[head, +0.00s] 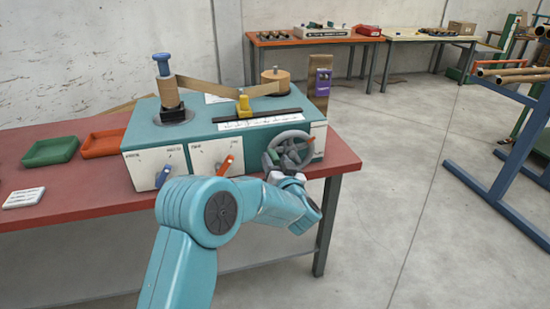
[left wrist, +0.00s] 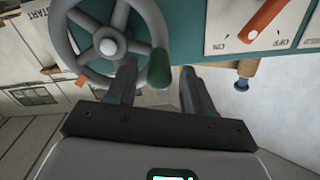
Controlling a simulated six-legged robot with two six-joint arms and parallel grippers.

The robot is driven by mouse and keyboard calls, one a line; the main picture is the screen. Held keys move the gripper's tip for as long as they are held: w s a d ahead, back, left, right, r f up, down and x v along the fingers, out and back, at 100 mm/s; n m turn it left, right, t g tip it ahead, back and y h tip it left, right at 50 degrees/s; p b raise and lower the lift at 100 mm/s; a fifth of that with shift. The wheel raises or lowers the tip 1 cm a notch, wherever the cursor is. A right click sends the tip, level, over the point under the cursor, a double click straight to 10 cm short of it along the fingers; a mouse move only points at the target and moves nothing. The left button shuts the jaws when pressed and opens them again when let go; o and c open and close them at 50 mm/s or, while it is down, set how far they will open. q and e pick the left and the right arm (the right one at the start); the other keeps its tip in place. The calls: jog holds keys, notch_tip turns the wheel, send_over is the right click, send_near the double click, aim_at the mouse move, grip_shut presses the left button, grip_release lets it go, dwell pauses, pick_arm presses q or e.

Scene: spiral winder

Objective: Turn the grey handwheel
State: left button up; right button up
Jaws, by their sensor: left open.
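The grey handwheel (head: 292,149) is on the front right of the teal winder (head: 205,127). In the left wrist view the spoked handwheel (left wrist: 108,47) fills the upper left, with a dark green handle knob (left wrist: 159,68) at its rim. My left gripper (head: 273,163) is at the wheel's lower left side. In the left wrist view its fingers (left wrist: 157,80) are open, one on either side of the knob, and the knob shows between their tips. Whether a finger touches it I cannot tell. My right gripper is in neither view.
A blue lever (head: 163,176) and an orange lever (head: 225,165) stick out of the winder's front. Green (head: 50,151) and orange (head: 103,144) trays lie left on the red table (head: 75,212). A blue rack (head: 497,196) stands at the right, with open floor between.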

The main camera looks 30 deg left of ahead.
pick_arm(q)
jog(key=shift+x, duration=1.1)
jog(key=shift+c, duration=0.3)
grip_shut()
jog(key=shift+f, duration=0.1)
